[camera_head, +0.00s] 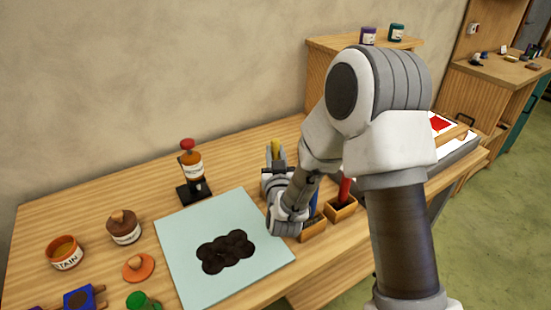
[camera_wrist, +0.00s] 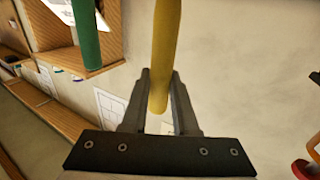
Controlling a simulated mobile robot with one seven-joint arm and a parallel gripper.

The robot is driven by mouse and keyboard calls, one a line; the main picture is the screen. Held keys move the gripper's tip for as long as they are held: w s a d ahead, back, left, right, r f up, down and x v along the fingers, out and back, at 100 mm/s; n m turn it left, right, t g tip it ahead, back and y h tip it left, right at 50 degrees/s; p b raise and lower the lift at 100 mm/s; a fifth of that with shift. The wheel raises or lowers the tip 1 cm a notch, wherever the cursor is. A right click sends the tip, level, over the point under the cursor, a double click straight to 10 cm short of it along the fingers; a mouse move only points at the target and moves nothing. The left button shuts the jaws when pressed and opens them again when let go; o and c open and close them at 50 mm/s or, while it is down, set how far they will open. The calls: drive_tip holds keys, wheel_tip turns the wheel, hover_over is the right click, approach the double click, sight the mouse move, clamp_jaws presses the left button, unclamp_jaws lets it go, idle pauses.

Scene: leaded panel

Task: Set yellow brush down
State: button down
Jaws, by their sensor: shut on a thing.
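The yellow brush (camera_wrist: 164,50) shows in the wrist view as a yellow handle between the two fingers of my gripper (camera_wrist: 161,84), which is shut on it. In the head view a short yellow part of the brush (camera_head: 275,147) shows above my gripper (camera_head: 274,160), which is over the back of the workbench. The rest of the brush is hidden by my arm and gripper, and its lower end is out of sight.
A red handle (camera_head: 345,188) stands in a wooden holder (camera_head: 342,211), beside another holder (camera_head: 313,231). A pale blue sheet (camera_head: 185,262) bears dark round shapes (camera_head: 225,252). A stamp-like bottle (camera_head: 192,165) on a black base and a stain pot (camera_head: 64,254) stand left.

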drive_tip(key=shift+f, duration=0.85)
drive_tip(key=shift+f+b, duration=0.2)
drive_tip(key=shift+b, duration=0.1)
drive_tip(key=c, duration=0.7)
unclamp_jaws()
drive_tip(key=shift+r, duration=0.15)
drive_tip(key=shift+s+r+p, duration=0.1)
drive_tip(key=shift+r+p, duration=0.05)
drive_tip(key=shift+p, duration=0.25)
drive_tip(key=shift+s+d+p, duration=0.25)
drive_tip(key=shift+s+p, duration=0.1)
drive_tip(key=shift+s, duration=1.6)
drive_tip(key=shift+s+d+p, duration=0.25)
drive_tip(key=shift+s+p, duration=0.1)
drive_tip(key=shift+s, duration=1.6)
drive_tip(key=shift+s+d+p, duration=0.25)
drive_tip(key=shift+s+p, duration=0.1)
drive_tip(key=shift+s, duration=1.6)
drive_tip(key=shift+s, duration=0.1)
